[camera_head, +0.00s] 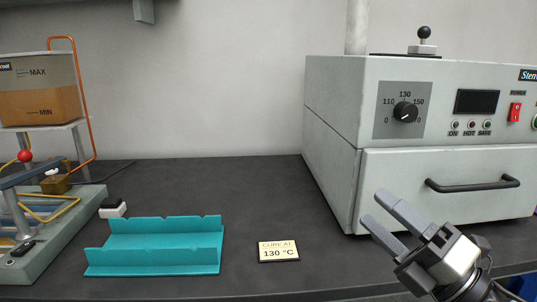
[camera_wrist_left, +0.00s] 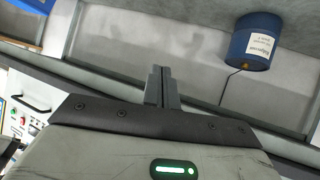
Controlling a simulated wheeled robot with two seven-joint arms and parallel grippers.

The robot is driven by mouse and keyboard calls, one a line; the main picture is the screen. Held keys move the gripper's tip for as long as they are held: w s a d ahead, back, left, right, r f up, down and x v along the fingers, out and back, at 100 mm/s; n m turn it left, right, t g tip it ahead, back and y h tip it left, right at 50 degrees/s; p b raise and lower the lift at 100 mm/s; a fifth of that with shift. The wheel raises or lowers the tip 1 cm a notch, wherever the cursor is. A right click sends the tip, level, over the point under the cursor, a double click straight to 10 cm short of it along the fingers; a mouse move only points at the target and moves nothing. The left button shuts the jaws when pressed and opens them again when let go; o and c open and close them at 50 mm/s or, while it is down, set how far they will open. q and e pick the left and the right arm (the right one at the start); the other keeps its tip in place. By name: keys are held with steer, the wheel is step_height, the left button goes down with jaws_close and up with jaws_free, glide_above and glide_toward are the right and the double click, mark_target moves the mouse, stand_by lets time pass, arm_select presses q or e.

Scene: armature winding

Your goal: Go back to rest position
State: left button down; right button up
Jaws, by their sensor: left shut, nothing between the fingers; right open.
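My right gripper (camera_head: 388,222) is at the lower right in the head view, in front of the oven's lower drawer. Its two grey fingers are spread apart with nothing between them. The left gripper is outside the head view. In the left wrist view my left gripper (camera_wrist_left: 162,88) has its fingers together and holds nothing. It is apart from the blue drum (camera_wrist_left: 256,44) seen at the upper right there.
A pale oven (camera_head: 335,140) with a dial and a drawer handle (camera_head: 473,185) stands right. A teal rack (camera_head: 155,255) and a "CURE AT 130 °C" card (camera_head: 278,251) lie on the dark bench (camera_head: 235,190). A machine with an orange-filled tank (camera_head: 40,88) stands left. The bench middle is clear.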

step_height(320, 180, down, 20)
steer(key=s+d+m+h, duration=0.1)
steer(key=s+m+h, duration=0.2)
steer(key=m+h, duration=1.2)
steer(key=s+a+f+m+g+y, duration=0.1)
steer(key=s+f+m+g+y, duration=0.1)
steer(key=s+f+m, duration=0.3)
steer(key=s+a+f+m+g+y+p, duration=0.1)
steer(key=s+f+m+g, duration=0.3)
steer(key=f+m, duration=0.4)
steer(key=shift+s+a+f+y, duration=0.2)
steer(key=shift+s+a+y, duration=0.2)
steer(key=shift+s+a, duration=0.3)
steer(key=shift+w+a, duration=0.1)
